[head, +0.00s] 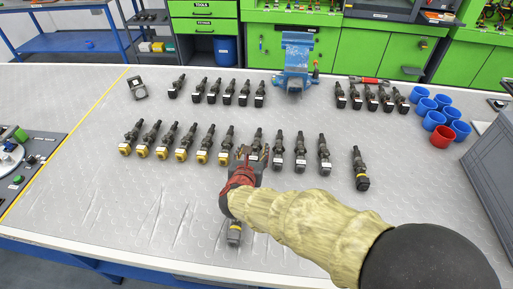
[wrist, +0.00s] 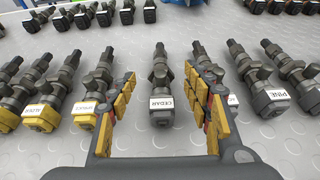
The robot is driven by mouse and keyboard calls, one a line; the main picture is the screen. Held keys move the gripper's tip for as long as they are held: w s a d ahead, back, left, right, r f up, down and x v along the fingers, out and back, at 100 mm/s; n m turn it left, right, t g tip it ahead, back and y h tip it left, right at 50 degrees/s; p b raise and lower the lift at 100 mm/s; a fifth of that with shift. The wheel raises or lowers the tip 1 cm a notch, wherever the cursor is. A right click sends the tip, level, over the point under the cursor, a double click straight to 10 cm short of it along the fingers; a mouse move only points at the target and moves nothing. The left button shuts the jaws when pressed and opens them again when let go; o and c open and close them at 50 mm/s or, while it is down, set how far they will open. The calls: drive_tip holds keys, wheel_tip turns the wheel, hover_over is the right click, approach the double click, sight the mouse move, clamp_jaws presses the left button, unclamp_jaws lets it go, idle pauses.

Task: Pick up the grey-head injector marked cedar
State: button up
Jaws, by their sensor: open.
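The grey-head injector marked cedar (wrist: 161,88) lies on the table in the wrist view, its white CEDAR label facing me and its head toward me. My gripper (wrist: 160,80) is open, with one finger on each side of the cedar injector and nothing held. In the head view my gripper (head: 256,152) is over the front row, and the cedar injector (head: 258,136) shows beyond it, partly hidden. A yellow-head injector (wrist: 93,85) lies just left of the left finger. A grey-head injector, its label mostly hidden, lies just right of the right finger.
More yellow-head injectors (head: 162,151) stretch left and grey-head ones (head: 324,155) right, including one marked pine (wrist: 257,80). A back row (head: 213,92), a blue vise (head: 297,65), blue cups (head: 433,120) and a red cup (head: 460,130) stand beyond. A single injector (head: 234,233) lies near the front edge.

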sight(256, 143)
drive_tip(key=x, duration=0.5)
drive_tip(key=shift+d+f, duration=0.1)
drive_tip(key=shift+f, duration=0.35)
drive_tip(key=shift+w+f, duration=0.1)
drive_tip(key=shift+w, duration=0.35)
drive_tip(key=shift+c, duration=1.1)
clamp_jaws()
